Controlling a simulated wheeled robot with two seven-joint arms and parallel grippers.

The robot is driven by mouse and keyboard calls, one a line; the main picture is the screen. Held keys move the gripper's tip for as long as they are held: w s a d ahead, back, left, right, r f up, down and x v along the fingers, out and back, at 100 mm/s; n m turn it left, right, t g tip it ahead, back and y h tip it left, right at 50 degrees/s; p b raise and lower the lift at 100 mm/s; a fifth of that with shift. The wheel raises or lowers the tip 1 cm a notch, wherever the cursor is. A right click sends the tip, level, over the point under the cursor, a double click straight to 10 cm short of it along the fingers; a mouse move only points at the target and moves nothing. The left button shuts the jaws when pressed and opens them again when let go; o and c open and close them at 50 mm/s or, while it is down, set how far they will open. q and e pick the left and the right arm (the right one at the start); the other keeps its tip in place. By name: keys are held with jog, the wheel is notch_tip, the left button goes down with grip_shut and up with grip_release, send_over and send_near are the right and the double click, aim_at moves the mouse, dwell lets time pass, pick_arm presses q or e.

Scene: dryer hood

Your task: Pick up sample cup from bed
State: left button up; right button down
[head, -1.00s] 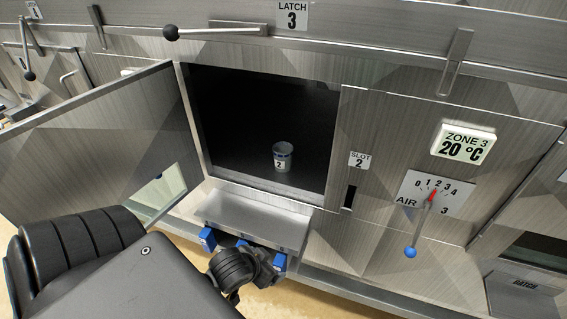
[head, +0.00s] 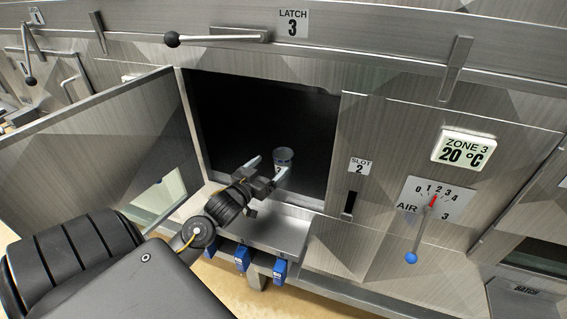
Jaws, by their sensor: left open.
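One finger overlaps the cup's lower part and label in the picture. I cannot tell whether the fingers touch the cup. My right gripper is not in view.
The hatch door (head: 95,150) stands open on the left. A metal ledge (head: 285,229) juts out below the opening, with blue clips (head: 279,271) under it. The slot panel and the air lever (head: 411,257) are on the right. The latch handle (head: 215,37) is above.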

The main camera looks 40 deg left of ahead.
aim_at(277, 159)
pick_arm(q)
jog(key=w+p, duration=0.1)
jog(key=w, duration=0.3)
jog(key=shift+w+a, duration=0.15)
jog(key=shift+a, duration=0.05)
jog(key=shift+w, duration=0.45)
jog(key=shift+w+a+r+p, duration=0.1)
jog(key=shift+w+p, duration=0.05)
jog(key=shift+p, duration=0.15)
jog(key=w, duration=0.1)
jog(key=w+p, duration=0.1)
jog(key=w, duration=0.1)
jog(key=w+p, duration=0.1)
jog(key=shift+w+a+f, duration=0.3)
jog(key=shift+w, duration=0.1)
jog(key=shift+s, duration=0.1)
jog(key=shift+c, duration=0.8)
jog(key=c, duration=0.9)
jog(key=shift+r, duration=0.1)
